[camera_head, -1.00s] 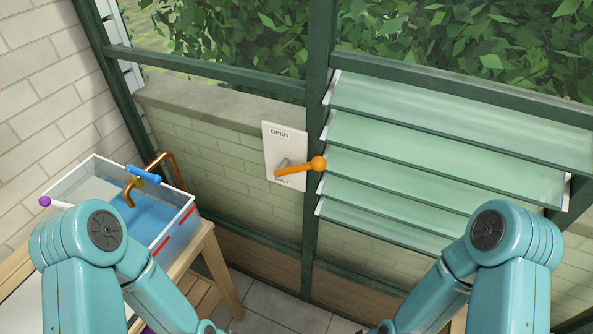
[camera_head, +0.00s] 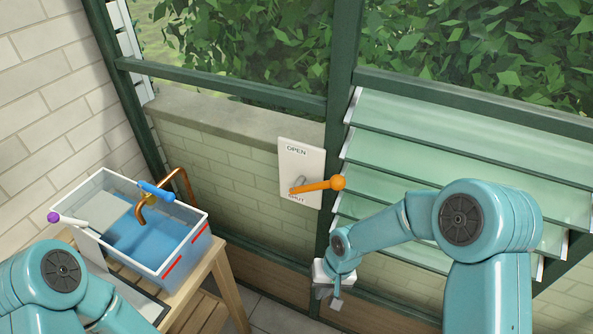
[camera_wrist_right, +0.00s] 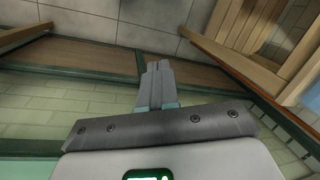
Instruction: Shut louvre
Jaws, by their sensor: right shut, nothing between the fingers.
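The louvre (camera_head: 455,150) of several pale green glass slats is in the window at right in the head view; its slats stand out at a slant. The orange lever with a round knob (camera_head: 338,183) points right from a white plate (camera_head: 302,160) marked OPEN at the top and SHUT at the bottom. My right gripper (camera_head: 335,305) is below the lever, apart from it. In the right wrist view its fingers (camera_wrist_right: 157,85) are together and empty. My left arm shows at lower left, but its gripper is out of view.
A clear tank (camera_head: 150,240) of blue water with a copper tap (camera_head: 180,180) stands on a wooden bench (camera_head: 220,285) at left. A dark green window post (camera_head: 342,70) runs beside the lever plate. The space in front of the plate is clear.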

